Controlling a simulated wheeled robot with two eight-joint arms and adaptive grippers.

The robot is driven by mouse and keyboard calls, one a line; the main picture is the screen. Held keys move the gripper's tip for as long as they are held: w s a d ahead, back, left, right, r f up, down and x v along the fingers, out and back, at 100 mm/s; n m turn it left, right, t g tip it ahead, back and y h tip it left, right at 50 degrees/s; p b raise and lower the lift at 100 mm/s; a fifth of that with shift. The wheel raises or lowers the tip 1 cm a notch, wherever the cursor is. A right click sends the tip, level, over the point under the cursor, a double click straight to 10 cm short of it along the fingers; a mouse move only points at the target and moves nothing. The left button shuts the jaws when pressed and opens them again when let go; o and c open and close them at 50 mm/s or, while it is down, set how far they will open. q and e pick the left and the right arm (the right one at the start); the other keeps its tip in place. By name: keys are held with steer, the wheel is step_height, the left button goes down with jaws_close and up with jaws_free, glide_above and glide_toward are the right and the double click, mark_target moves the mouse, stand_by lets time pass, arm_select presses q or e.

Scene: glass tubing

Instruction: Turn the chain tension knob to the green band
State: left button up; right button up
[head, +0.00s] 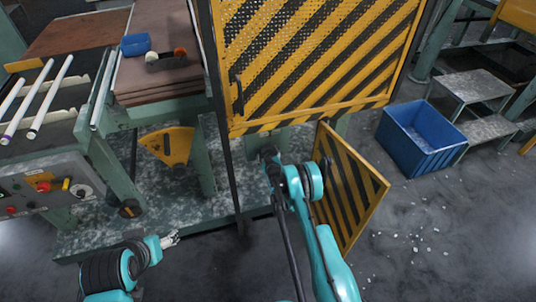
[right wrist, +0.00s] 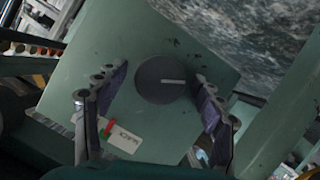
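The chain tension knob (right wrist: 150,82) is a dark round disc with a pale pointer line on a green plate in the right wrist view. The line points to the right. A small white label (right wrist: 121,138) with red and green parts sits on the plate, below and left of the knob. My right gripper (right wrist: 161,79) is open, with one finger on each side of the knob and gaps between. In the head view my right arm reaches below the yellow striped guard, where the knob is not visible. My left gripper (head: 172,238) is at lower left, away from the knob, its opening unclear.
The yellow-black mesh guard (head: 310,60) hangs above my right arm. A striped panel (head: 350,190) stands open to its right. A control box (head: 45,188) and green machine frame are at left. A blue crate (head: 420,140) stands on the floor at right.

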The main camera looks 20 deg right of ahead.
mark_target(267, 135)
step_height(267, 135, up, 10)
stand_by(0.6)
steer(key=shift+s+f, duration=0.1)
